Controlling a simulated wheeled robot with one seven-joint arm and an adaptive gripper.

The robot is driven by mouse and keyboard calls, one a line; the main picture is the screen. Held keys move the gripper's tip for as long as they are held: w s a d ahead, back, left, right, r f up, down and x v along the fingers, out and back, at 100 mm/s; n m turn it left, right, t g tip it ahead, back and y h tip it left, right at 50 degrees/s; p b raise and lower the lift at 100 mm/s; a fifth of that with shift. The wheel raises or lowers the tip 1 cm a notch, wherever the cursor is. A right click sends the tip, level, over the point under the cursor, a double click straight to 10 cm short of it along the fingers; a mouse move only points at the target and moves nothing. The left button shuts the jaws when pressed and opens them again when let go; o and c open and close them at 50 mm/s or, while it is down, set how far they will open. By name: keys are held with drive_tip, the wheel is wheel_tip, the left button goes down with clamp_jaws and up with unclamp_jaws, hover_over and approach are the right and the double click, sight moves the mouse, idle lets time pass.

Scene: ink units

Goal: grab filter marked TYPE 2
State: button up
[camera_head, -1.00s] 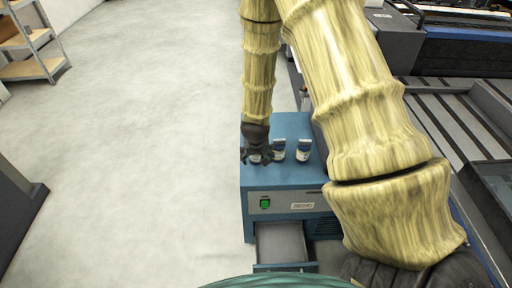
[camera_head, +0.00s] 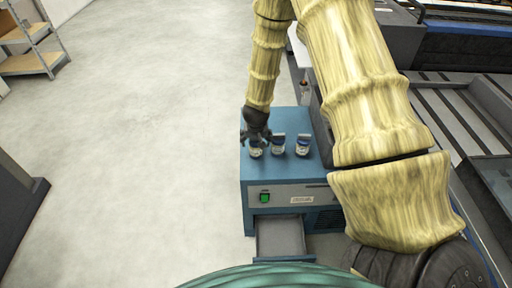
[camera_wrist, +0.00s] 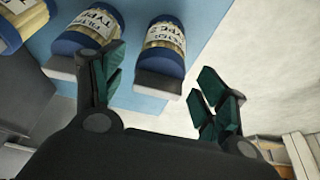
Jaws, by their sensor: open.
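My gripper (camera_head: 257,137) is above and just behind the left one. In the wrist view the jaws (camera_wrist: 160,92) are open and empty, with the nearest filter (camera_wrist: 163,42) ahead between them. Its label seems to read TYPE 2, though blurred. Another filter (camera_wrist: 92,25) has a TYPE label with an unclear number. A third (camera_wrist: 24,25) is cut off at the corner.
An open drawer (camera_head: 280,237) sticks out low on the cabinet front, below a green switch (camera_head: 265,197). Grey machinery (camera_head: 450,110) stands at the right. Open floor (camera_head: 130,150) lies to the left, with a shelf unit (camera_head: 28,45) at the far left.

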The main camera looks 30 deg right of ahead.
sight(256, 142)
drive_tip(key=shift+p+x, duration=0.3)
drive_tip(key=shift+x, duration=2.1)
drive_tip(key=shift+w+d+r, duration=0.1)
drive_tip(key=shift+w, duration=0.1)
drive_tip(key=c, duration=1.1)
drive_tip(key=shift+r, duration=0.1)
drive_tip(key=shift+c, duration=0.2)
